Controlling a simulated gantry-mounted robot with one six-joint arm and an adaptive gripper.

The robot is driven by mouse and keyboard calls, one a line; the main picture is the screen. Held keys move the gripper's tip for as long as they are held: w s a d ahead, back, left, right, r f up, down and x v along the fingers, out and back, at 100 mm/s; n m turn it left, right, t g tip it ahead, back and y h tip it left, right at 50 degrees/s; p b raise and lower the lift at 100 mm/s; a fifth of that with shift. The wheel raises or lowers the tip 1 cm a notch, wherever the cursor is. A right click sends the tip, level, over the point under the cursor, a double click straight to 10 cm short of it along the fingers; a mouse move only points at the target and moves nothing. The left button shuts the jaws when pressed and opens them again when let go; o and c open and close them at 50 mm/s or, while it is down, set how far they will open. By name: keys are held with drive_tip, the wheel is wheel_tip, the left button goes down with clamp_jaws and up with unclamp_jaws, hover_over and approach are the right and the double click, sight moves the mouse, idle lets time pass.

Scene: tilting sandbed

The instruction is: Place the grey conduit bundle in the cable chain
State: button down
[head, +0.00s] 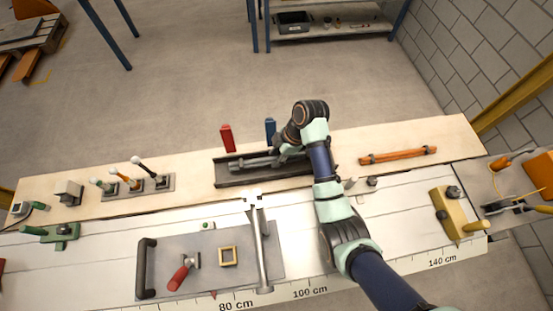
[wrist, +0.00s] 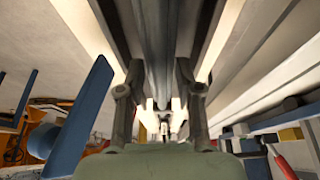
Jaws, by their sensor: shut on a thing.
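The grey conduit bundle (head: 252,162) lies lengthwise along the dark channel-shaped cable chain (head: 236,182) in the head view. My gripper (head: 278,153) is shut on the bundle near its right part. In the wrist view the bundle (wrist: 154,45) runs between my fingers (wrist: 158,90), and the dark side walls of the chain (wrist: 109,30) stand on either side of it. The bundle looks lined up with the channel. I cannot tell whether it touches the channel floor. My arm hides the right end of the chain and bundle.
A red upright piece (head: 227,138) and a blue one (head: 270,130) stand behind the chain. An orange bundle (head: 398,155) lies to the right. Capped tools in a rack (head: 135,187) stand left. A grey plate with handles (head: 205,240) lies in front.

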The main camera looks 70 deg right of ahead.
drive_tip(key=shift+f, duration=1.55)
drive_tip(key=shift+f+b, duration=0.2)
drive_tip(key=shift+b, duration=0.1)
drive_tip(key=c, duration=1.1)
unclamp_jaws()
drive_tip(key=shift+o, duration=0.2)
drive_tip(key=p+v, duration=0.5)
drive_tip(key=v, duration=0.6)
drive_tip(key=shift+r, duration=0.45)
drive_tip(key=shift+s+d+r+p, duration=0.1)
drive_tip(key=shift+s+r+p, duration=0.15)
drive_tip(key=shift+p, duration=0.2)
